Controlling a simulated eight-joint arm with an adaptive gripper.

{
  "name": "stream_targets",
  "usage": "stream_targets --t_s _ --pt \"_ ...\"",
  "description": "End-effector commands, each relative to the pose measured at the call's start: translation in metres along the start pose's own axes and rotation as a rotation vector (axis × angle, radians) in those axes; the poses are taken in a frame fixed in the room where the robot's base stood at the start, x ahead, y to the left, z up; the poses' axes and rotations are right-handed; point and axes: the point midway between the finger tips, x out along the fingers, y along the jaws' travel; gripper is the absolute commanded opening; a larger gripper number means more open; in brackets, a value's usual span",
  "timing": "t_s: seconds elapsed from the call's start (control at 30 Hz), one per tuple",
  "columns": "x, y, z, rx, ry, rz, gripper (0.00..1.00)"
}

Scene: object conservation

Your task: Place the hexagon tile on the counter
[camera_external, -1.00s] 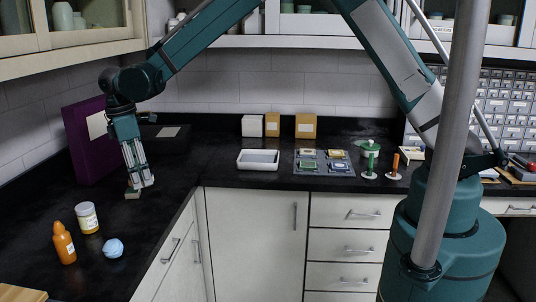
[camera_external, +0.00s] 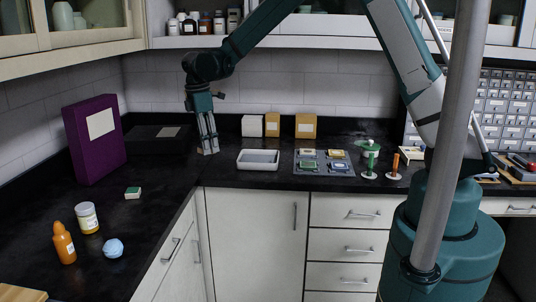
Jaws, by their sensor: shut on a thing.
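My gripper (camera_external: 208,151) points down above the back counter, just left of the white tray. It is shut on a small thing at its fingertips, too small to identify. A small green-and-white block (camera_external: 133,192) lies on the black counter (camera_external: 165,205) at the left, apart from my gripper. I cannot tell whether the hexagon tile is this block or the thing in my gripper.
A white tray (camera_external: 241,162) stands right of my gripper. A grey holder (camera_external: 324,169) with several small pieces lies farther right.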

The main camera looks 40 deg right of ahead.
Motion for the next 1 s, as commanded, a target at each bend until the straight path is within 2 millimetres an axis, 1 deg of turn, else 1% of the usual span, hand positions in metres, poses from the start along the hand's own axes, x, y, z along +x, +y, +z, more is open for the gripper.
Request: stream_targets --t_s 0.03,0.3,0.47,0.5,0.77,1.0 --pt "0.001 0.004 0.016 0.005 0.001 0.000 0.28" --pt "0.007 0.021 0.096 0.010 0.004 0.000 0.28" --pt "0.010 0.026 0.142 0.012 0.006 0.000 0.28" --pt "0.011 0.027 0.155 0.013 0.006 0.001 0.28" --pt "0.018 0.028 0.230 0.017 0.008 0.002 0.28" --pt "0.024 0.022 0.297 0.020 0.008 0.003 0.28"
